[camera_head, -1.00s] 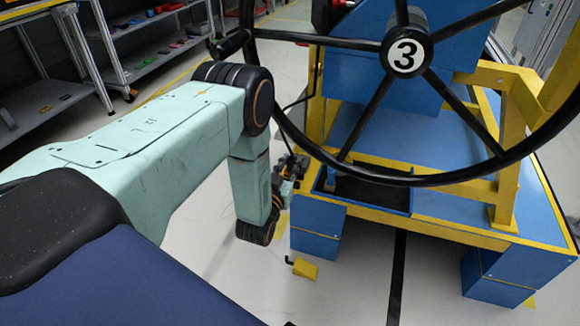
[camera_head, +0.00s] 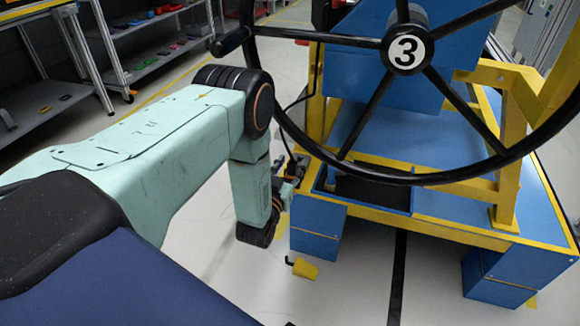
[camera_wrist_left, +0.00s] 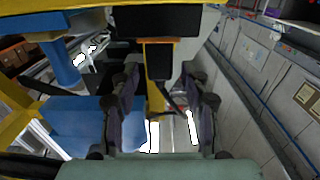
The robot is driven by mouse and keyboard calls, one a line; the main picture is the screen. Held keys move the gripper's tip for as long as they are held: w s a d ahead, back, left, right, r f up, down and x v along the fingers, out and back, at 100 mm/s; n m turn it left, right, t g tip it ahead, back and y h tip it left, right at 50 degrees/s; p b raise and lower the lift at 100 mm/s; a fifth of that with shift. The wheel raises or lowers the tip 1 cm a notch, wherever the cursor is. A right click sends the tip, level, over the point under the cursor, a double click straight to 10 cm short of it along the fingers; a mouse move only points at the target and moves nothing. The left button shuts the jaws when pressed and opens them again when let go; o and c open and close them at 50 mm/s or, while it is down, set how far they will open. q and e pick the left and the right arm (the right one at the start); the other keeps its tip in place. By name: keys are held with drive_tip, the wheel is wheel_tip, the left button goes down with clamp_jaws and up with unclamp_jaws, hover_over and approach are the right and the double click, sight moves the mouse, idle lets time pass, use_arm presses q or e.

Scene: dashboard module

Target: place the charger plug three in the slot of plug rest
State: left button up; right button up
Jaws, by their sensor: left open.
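My left gripper (camera_head: 284,186) is at the near left corner of the blue and yellow dashboard module. It is small and partly hidden by my own arm. In the left wrist view its two dark fingers (camera_wrist_left: 161,105) are spread apart. A yellow upright part with a black face (camera_wrist_left: 158,62) shows beyond and between the fingers, apart from them as far as I can see. A black cable (camera_head: 288,106) hangs down the module's left side towards my gripper. I cannot tell the charger plug or the plug rest's slot apart from the dark parts there.
A black steering wheel (camera_head: 338,43) marked 3 stands over the module (camera_head: 378,130). A dark tray recess (camera_head: 370,192) lies in the module's near edge. A yellow piece (camera_head: 305,268) is low by the floor. Shelves (camera_head: 150,65) stand at the back left.

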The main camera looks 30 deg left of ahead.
use_arm(q)
drive_tip(key=shift+r, duration=0.15)
drive_tip(key=shift+r+p, duration=0.25)
drive_tip(key=shift+p, duration=0.05)
drive_tip(key=shift+r+p, duration=0.35)
drive_tip(key=shift+r, duration=0.05)
drive_tip(key=p+v, duration=0.3)
drive_tip(key=v, duration=0.9)
drive_tip(key=s+d+f+g+h, duration=0.3)
drive_tip(key=s+d+f+g, duration=0.3)
drive_tip(key=s+f+g, duration=0.2)
drive_tip(key=s+d+m+g, duration=0.1)
drive_tip(key=s+g, duration=0.3)
drive_tip(key=s, duration=0.6)
drive_tip(key=s+d+m+g+h, duration=0.1)
drive_tip(key=s+d+g, duration=0.2)
drive_tip(key=s, duration=0.7)
drive_tip(key=r+g, duration=0.1)
drive_tip(key=g, duration=0.1)
drive_tip(key=shift+g, duration=0.3)
